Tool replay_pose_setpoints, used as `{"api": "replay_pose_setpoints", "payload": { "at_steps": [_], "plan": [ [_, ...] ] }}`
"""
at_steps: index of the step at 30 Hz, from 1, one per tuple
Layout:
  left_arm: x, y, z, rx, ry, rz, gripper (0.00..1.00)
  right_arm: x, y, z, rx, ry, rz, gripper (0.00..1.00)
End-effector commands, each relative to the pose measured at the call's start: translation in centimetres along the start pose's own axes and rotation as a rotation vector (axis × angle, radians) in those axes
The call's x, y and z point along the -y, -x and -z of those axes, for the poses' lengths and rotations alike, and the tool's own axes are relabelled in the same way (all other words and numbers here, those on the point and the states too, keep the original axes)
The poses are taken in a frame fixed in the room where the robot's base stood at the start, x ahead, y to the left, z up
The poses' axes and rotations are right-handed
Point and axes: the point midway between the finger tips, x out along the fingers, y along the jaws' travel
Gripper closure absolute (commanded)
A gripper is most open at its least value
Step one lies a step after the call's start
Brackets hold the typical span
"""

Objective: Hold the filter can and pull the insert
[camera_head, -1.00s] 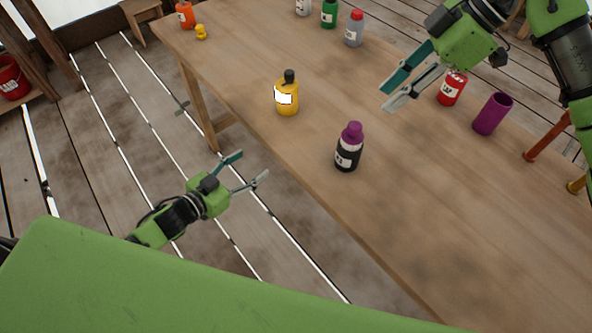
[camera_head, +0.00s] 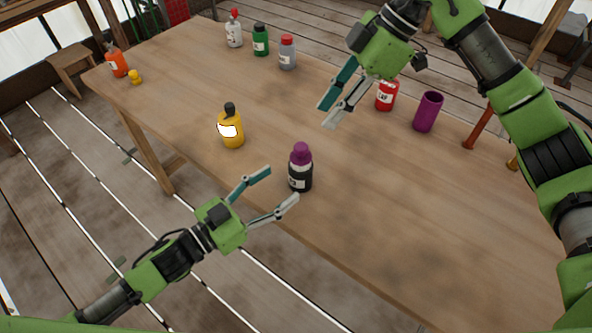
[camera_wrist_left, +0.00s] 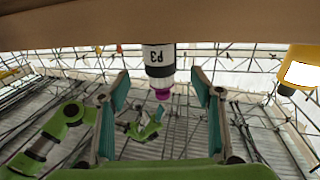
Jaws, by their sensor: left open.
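The black can with a white label and purple top, seemingly the filter can (camera_head: 300,177), stands upright near the front edge of the table. Its purple top, seemingly the insert (camera_head: 300,153), sits in place. In the left wrist view the can (camera_wrist_left: 158,65), marked P3, appears upside down between my fingers. My left gripper (camera_head: 282,184) is open beside the can, at the table's front edge, with no clear contact. My right gripper (camera_head: 325,116) is open and empty above the table, behind and right of the can.
A yellow bottle (camera_head: 231,131) stands left of the can. A red can (camera_head: 386,96) and a purple cup (camera_head: 428,112) stand at right. Several bottles, among them a green one (camera_head: 260,42), stand at the back. The table (camera_head: 400,200) is clear right of the can.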

Motion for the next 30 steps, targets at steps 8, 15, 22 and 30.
{"api": "replay_pose_setpoints", "payload": {
  "at_steps": [8, 15, 22, 30],
  "plan": [
    [0.1, -5.3, 0.1, -0.002, -0.002, 0.0, 0.41, 0.0, 0.0, 0.0, 0.0, 0.0, 0.0, 0.72],
    [0.1, -7.6, 0.0, 0.0, 0.0, 0.001, 0.41, 0.0, 0.0, 0.0, 0.0, 0.0, 0.0, 0.72],
    [0.0, -8.0, -0.1, 0.002, 0.0, 0.001, 0.41, 0.0, 0.0, 0.0, 0.0, 0.0, 0.0, 0.72],
    [0.1, -7.9, -0.1, 0.002, 0.0, 0.001, 0.8, 0.0, 0.0, 0.0, 0.0, 0.0, 0.0, 0.72]
  ]
}}
